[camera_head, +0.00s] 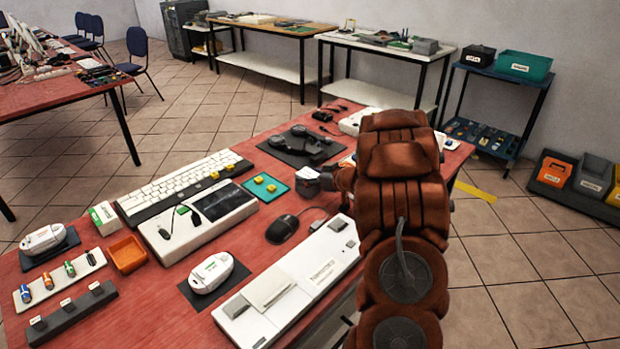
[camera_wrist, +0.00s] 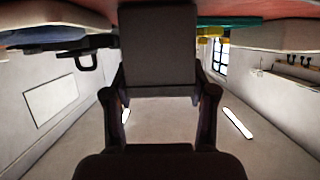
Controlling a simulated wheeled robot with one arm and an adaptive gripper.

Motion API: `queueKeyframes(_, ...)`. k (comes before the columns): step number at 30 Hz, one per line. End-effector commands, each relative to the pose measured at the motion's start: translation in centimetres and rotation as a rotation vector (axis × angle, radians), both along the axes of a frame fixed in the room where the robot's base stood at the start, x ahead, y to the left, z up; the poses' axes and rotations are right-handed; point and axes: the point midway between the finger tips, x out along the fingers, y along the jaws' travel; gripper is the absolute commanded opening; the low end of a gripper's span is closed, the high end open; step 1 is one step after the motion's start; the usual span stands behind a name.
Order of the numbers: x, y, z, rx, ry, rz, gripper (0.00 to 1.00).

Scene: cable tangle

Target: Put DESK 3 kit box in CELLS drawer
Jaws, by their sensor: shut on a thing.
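My gripper (camera_head: 328,178) is over the red desk, behind my brown arm, which partly hides it. In the wrist view it (camera_wrist: 160,86) is shut on a dark grey box (camera_wrist: 158,48), with one finger on each side. No label shows on the face I see, so I cannot read whether it is the DESK 3 kit box. A small whitish object (camera_head: 306,180) shows at the gripper's end in the head view; I cannot tell whether it is part of the held box. A dark cabinet (camera_head: 182,30) stands at the back; I cannot make out a CELLS drawer.
The red desk (camera_head: 150,290) carries a keyboard (camera_head: 180,185), a white device (camera_head: 295,280), a mouse (camera_head: 282,228) and an orange tray (camera_head: 128,253). Benches (camera_head: 268,27) line the back wall. Bins (camera_head: 553,170) stand at right.

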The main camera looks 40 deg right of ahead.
Motion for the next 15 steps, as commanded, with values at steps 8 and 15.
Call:
queueKeyframes(8, 0.06, 0.07, -0.08, -0.002, -0.001, 0.002, 0.18)
queueKeyframes(15, 0.07, 0.09, -0.23, -0.002, -0.001, 0.002, 0.73)
